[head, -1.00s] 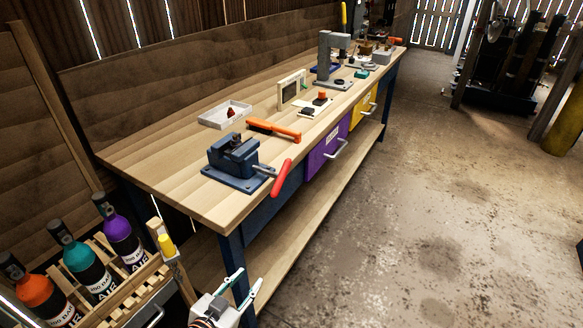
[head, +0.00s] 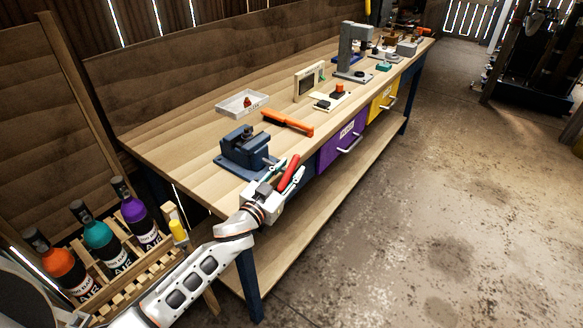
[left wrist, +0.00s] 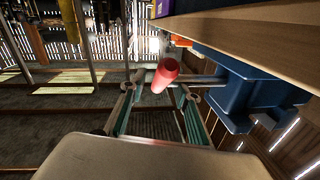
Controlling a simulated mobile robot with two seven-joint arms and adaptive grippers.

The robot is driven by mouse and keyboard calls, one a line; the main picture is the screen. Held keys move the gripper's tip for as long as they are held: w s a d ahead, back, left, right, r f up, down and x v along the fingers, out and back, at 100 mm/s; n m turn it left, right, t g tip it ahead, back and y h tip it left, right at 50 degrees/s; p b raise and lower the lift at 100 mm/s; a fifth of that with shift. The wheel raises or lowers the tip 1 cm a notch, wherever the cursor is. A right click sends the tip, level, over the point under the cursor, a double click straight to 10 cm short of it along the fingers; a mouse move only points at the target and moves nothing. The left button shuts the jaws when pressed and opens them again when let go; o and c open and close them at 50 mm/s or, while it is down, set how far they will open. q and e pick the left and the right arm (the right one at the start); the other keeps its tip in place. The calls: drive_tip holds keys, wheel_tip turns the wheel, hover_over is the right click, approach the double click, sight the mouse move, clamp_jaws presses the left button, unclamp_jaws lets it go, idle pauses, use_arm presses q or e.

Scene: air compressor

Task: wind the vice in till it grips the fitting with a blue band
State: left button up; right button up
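The blue vice (head: 245,150) sits at the near front edge of the wooden bench. A small dark piece (head: 247,131) stands at its jaws; I cannot make out a blue band on it. The vice's red handle (head: 289,172) sticks out past the bench edge. My left gripper (head: 283,179) is at this handle. In the left wrist view the red handle (left wrist: 165,75) shows between the spread teal fingers of the gripper (left wrist: 160,92), which look open; contact cannot be told. The vice body (left wrist: 250,92) is to the right there. My right gripper is out of view.
An orange-handled tool (head: 288,123) lies just behind the vice. A white tray (head: 242,104) with a small reddish-brown piece lies farther back. Purple (head: 342,142) and yellow (head: 382,101) drawers with handles are under the bench. A bottle rack (head: 112,270) stands at lower left.

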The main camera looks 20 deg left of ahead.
use_arm(q)
drive_tip(key=shift+w+d, duration=0.15)
drive_tip(key=shift+w, duration=0.5)
clamp_jaws()
drive_tip(key=shift+g, duration=0.5)
